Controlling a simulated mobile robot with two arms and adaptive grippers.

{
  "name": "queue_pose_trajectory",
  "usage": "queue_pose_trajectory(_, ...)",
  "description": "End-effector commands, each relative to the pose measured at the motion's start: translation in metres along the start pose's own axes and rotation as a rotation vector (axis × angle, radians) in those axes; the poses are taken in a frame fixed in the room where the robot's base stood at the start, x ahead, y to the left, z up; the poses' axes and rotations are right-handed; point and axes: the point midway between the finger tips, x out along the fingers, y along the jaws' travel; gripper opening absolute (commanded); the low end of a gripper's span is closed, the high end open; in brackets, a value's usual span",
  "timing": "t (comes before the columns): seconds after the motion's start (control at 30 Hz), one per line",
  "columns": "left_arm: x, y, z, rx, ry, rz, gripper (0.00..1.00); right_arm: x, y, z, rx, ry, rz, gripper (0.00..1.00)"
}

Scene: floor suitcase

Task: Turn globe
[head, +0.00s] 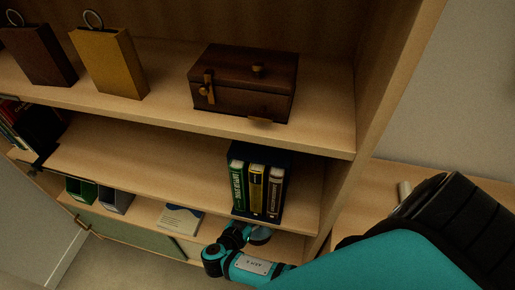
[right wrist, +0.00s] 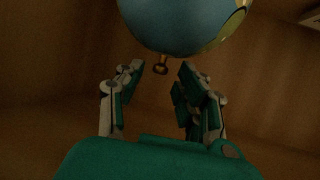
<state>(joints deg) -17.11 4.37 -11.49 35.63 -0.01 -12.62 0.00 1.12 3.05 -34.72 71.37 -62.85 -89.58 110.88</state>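In the right wrist view the globe (right wrist: 180,25) is a blue ball at the top, cut off by the frame edge. A brass ring (right wrist: 236,24) curves along its right side, and a small brass stem with a round end (right wrist: 160,69) hangs below it. My right gripper (right wrist: 158,80) is open and empty. Its two green and grey fingers stand apart below the globe, with the stem seen between their tips. I see no contact with the ball. In the head view my right arm reaches down to the low shelf; its fingers are hidden there. My left gripper is not in view.
A wooden bookcase fills the head view. A dark wooden box (head: 243,83) and two bookends or blocks (head: 109,62) stand on its top shelf. Books in a dark holder (head: 257,184) stand on the middle shelf above my right wrist. A booklet (head: 181,219) lies lower down.

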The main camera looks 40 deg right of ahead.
Motion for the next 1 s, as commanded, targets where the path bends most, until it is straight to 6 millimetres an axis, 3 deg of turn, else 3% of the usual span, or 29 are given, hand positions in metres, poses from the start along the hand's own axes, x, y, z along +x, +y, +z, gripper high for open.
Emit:
queue_pose_trajectory(0.4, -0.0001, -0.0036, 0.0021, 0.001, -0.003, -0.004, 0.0, -0.0031, 0.0029, 0.0037, 0.001, 0.0, 0.001, 0.37)
queue_pose_trajectory(0.7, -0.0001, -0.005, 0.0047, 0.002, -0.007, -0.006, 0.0, -0.0028, 0.0028, 0.0034, 0.001, 0.0, 0.001, 0.0)
queue_pose_trajectory(1.0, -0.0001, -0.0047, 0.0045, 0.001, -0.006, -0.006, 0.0, -0.0025, 0.0029, 0.0032, 0.0, 0.0, 0.001, 0.0)
